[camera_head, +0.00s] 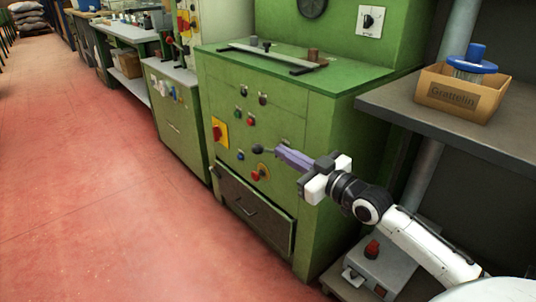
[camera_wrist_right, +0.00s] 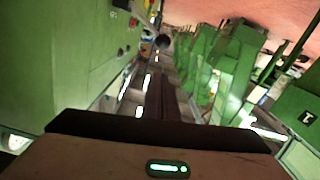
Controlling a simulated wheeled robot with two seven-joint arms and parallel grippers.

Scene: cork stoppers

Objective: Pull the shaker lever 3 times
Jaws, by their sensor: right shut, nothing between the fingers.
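The green machine (camera_head: 330,120) stands in the middle of the head view. A lever with a dark ball knob (camera_head: 257,149) sticks out from its front, level with my fingertips; in the wrist view a dark round knob (camera_wrist_right: 163,42) shows just beyond the fingers. I take this for the shaker lever. My right gripper (camera_head: 280,152) reaches in from the right, its fingers shut and empty, pointing left close to the knob. I cannot tell whether they touch the lever. It also shows in the right wrist view (camera_wrist_right: 162,85). My left gripper is not in view.
Below the lever are a red button (camera_head: 256,175) and an ajar drawer (camera_head: 254,210). A shelf (camera_head: 400,105) at right holds a cardboard box (camera_head: 461,95) with a blue-lidded jar. A grey box with a red knob (camera_head: 372,248) sits low under my arm. Red floor (camera_head: 90,180) is free at left.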

